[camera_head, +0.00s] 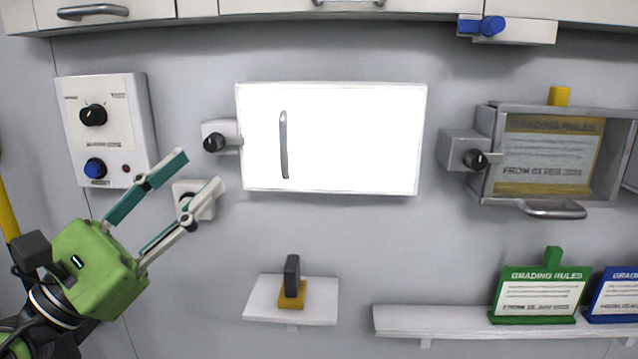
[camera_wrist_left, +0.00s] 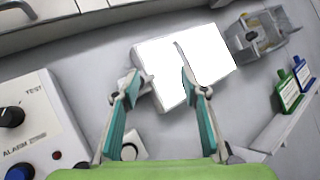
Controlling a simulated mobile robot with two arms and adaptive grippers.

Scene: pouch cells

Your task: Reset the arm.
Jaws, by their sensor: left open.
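My left gripper (camera_head: 200,171) comes in from the lower left, green with teal finger pads. Its fingers are spread with nothing between them, and it also shows open in the left wrist view (camera_wrist_left: 155,92). In the head view its tips are in front of the wall, right of the control box (camera_head: 112,142) and left of the bright white panel (camera_head: 345,140) with a vertical handle. One finger partly covers a small white wall fixture (camera_head: 207,206) with a dark knob. My right gripper is in neither view.
A grey glass-front case (camera_head: 548,200) holds a yellow grading sign. A small shelf (camera_head: 262,300) bears a yellow-based dark-handled object (camera_head: 292,283). A longer shelf (camera_head: 430,318) holds green (camera_head: 540,295) and blue (camera_head: 614,297) signs. A blue knob (camera_head: 492,26) is at top right.

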